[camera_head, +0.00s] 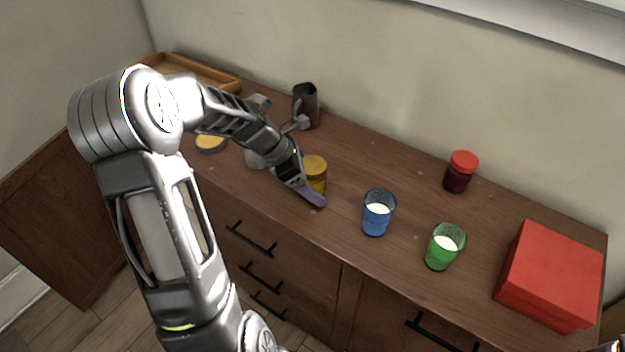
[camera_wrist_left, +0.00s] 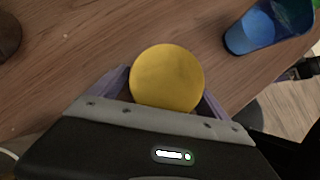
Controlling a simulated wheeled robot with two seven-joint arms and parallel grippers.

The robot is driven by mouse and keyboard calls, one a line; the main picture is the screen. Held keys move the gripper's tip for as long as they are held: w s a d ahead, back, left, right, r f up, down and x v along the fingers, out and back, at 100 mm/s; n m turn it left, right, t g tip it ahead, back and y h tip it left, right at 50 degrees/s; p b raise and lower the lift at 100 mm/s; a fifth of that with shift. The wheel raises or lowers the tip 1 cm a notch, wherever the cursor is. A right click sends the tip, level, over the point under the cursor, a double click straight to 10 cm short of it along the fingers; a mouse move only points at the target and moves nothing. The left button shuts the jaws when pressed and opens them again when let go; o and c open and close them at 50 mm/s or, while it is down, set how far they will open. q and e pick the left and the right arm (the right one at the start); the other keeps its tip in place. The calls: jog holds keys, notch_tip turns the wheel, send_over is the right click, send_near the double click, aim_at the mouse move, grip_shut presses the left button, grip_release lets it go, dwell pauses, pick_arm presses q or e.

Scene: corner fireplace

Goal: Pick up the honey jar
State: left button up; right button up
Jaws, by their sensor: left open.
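The honey jar (camera_head: 316,168) has a yellow lid and an amber body, and stands upright on the wooden cabinet top. In the left wrist view its round yellow lid (camera_wrist_left: 167,78) lies between the two purple fingers. My left gripper (camera_head: 310,190) is open around the jar, with one finger in front of it in the head view. The wrist view of this gripper (camera_wrist_left: 165,100) shows a finger on each side of the lid; I cannot tell whether they touch the jar. Part of the jar is hidden by the gripper.
To the right stand a blue glass (camera_head: 376,222), a green glass (camera_head: 443,256), a red-lidded dark jar (camera_head: 459,174) and a red box (camera_head: 552,275). A dark metal pitcher (camera_head: 313,108) and a wooden tray (camera_head: 228,82) are at the back left. A round yellowish-topped item (camera_head: 210,143) lies left.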

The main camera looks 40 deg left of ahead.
pick_arm(q)
jog(key=shift+c, duration=0.5)
jog(key=c, duration=1.8)
